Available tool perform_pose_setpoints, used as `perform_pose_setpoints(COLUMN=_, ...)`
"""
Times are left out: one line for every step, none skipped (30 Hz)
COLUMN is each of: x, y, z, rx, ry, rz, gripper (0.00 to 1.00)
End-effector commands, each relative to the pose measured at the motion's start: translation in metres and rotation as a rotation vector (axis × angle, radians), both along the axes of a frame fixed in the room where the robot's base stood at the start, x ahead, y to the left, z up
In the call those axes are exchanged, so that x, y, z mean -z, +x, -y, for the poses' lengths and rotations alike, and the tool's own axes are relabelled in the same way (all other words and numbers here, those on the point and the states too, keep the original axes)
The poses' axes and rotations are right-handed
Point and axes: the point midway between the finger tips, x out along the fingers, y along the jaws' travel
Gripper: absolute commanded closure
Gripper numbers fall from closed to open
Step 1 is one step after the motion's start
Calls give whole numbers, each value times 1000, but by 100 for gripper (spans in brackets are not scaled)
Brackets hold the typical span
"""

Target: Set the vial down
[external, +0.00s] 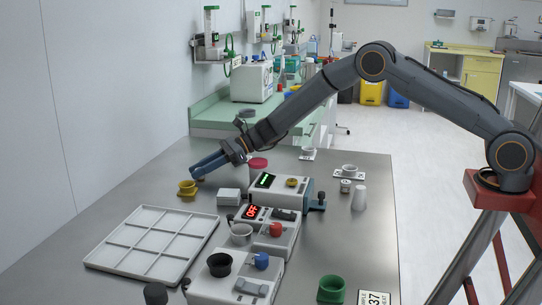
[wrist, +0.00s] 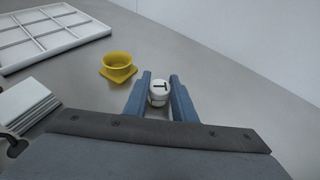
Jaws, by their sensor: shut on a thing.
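My gripper (wrist: 160,88) has two blue fingers shut on a small white vial (wrist: 159,98), whose round top bears a dark T. In the external view my gripper (external: 197,172) reaches low over the far left part of the table, and the vial cannot be made out there. I cannot tell whether the vial touches the table. A yellow cup-shaped holder on a square base (wrist: 117,64) stands apart from the fingers, to their left in the wrist view; it also shows just below the fingertips in the external view (external: 187,187).
A white compartment tray (external: 152,243) lies at the left. A small pale block (external: 228,196) and a red-topped container (external: 258,164) are near my gripper. Devices (external: 283,190) fill the middle. Bare metal table surrounds the yellow holder.

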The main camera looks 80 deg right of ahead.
Motion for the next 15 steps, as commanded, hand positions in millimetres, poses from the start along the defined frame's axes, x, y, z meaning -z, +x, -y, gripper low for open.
perform_pose_setpoints(x=3, y=0, z=0, rx=0, ry=1, rz=-1, gripper=97)
perform_pose_setpoints(x=3, y=0, z=0, rx=0, ry=1, rz=-1, gripper=75)
perform_pose_setpoints(x=2, y=0, z=0, rx=0, ry=1, rz=-1, gripper=68)
perform_pose_setpoints(x=2, y=0, z=0, rx=0, ry=1, rz=-1, gripper=63)
perform_pose_setpoints(x=2, y=0, z=0, rx=0, ry=1, rz=-1, gripper=58)
perform_pose_setpoints(x=2, y=0, z=0, rx=0, ry=1, rz=-1, gripper=57)
perform_pose_setpoints(x=2, y=0, z=0, rx=0, ry=1, rz=-1, gripper=57)
perform_pose_setpoints(x=2, y=0, z=0, rx=0, ry=0, rz=0, gripper=57)
perform_pose_setpoints(x=2, y=0, z=0, rx=0, ry=1, rz=-1, gripper=57)
perform_pose_setpoints(x=2, y=0, z=0, rx=0, ry=1, rz=-1, gripper=57)
perform_pose_setpoints(x=2, y=0, z=0, rx=0, ry=1, rz=-1, gripper=57)
perform_pose_setpoints(x=2, y=0, z=0, rx=0, ry=1, rz=-1, gripper=57)
perform_pose_setpoints(x=2, y=0, z=0, rx=0, ry=1, rz=-1, gripper=57)
perform_pose_setpoints(x=1, y=0, z=0, rx=0, ry=0, rz=0, gripper=57)
perform_pose_setpoints(x=0, y=0, z=0, rx=0, ry=0, rz=0, gripper=57)
